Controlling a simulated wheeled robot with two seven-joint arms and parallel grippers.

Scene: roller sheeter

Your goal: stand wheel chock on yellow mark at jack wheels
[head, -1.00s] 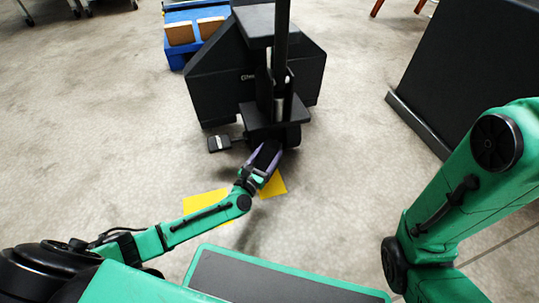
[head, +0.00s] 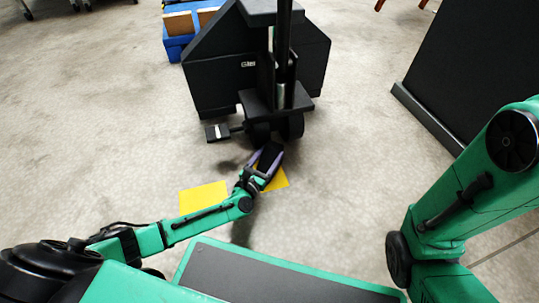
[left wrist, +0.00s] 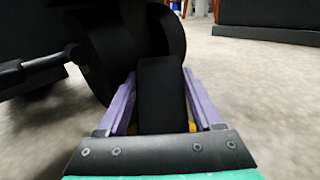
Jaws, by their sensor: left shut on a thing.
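The wheel chock (head: 269,157) is a black block, held between the purple fingers of my left gripper (head: 267,166). In the left wrist view the chock (left wrist: 161,95) stands between both fingers (left wrist: 161,105), close in front of the black jack wheel (left wrist: 135,45). The jack wheels (head: 290,127) are just beyond the chock in the head view; I cannot tell whether they touch. The yellow mark shows as two patches, one left of my gripper (head: 204,197) and one under it (head: 276,181). The chock's underside is hidden. My right gripper is out of view.
The black pallet jack (head: 222,75) has a pedal (head: 217,132) sticking out at left. A blue pallet (head: 178,47) with brown boxes is behind it. A large black cabinet (head: 480,70) stands at right.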

